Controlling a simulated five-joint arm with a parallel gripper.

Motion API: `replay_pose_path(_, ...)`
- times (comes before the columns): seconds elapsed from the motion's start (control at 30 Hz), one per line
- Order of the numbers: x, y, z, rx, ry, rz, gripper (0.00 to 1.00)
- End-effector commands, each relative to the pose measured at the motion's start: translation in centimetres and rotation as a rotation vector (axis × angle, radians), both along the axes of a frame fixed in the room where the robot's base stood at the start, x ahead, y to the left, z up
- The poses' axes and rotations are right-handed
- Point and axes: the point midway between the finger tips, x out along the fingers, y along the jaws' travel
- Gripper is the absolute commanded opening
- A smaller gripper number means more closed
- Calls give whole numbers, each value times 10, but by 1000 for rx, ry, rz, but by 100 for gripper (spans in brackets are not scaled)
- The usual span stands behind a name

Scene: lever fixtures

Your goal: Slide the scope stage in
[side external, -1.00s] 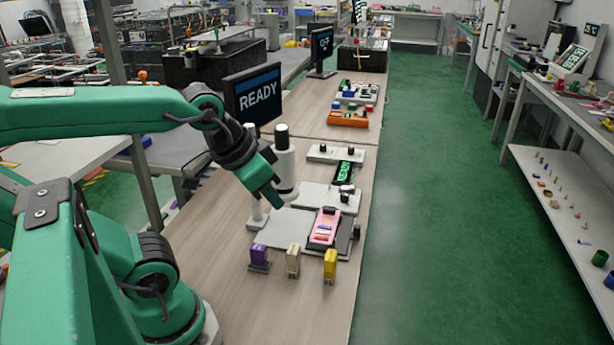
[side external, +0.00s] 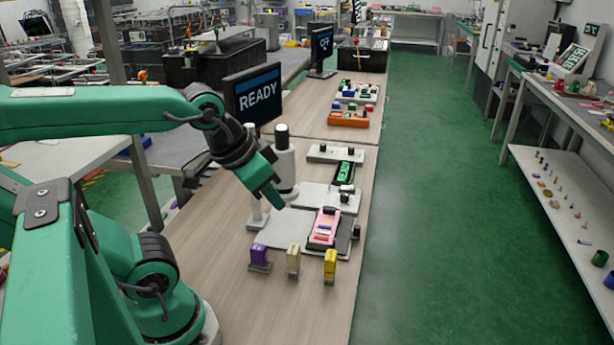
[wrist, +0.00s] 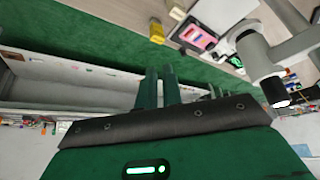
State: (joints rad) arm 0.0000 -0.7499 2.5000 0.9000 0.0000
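The microscope (side external: 285,165) is a pale upright tube with a dark cap, and it also shows at the right of the wrist view (wrist: 256,58). In front of it lies the pale stage plate (side external: 277,232). A pink board (side external: 325,226) with coloured parts sits at its right end, and it also shows in the wrist view (wrist: 195,35). A dark knob (side external: 355,232) stands at the plate's right edge. My gripper (side external: 274,203) hangs just in front of the tube, above the plate. Its green fingers (wrist: 160,72) are close together and appear empty; any small gap is unclear.
Purple (side external: 259,256), cream (side external: 293,261) and yellow (side external: 330,264) blocks stand along the near side of the plate. A fixture with a green display (side external: 344,172) lies behind. A monitor (side external: 256,95) reading READY stands at the left. The near bench is clear.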

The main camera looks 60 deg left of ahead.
Motion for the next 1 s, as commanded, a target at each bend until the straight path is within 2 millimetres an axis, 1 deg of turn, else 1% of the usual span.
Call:
replay_pose_path(0.03,0,0,0,0,0,1,18)
replay_pose_path(0.13,2,0,1,-2,4,7,37)
replay_pose_path(0.17,3,0,1,-4,6,9,38)
replay_pose_path(0.27,9,1,2,-10,19,25,38)
replay_pose_path(0.47,31,4,6,-35,62,86,38)
replay_pose_path(0.77,80,12,5,-80,147,213,38)
replay_pose_path(1.0,120,20,-7,-112,212,319,38)
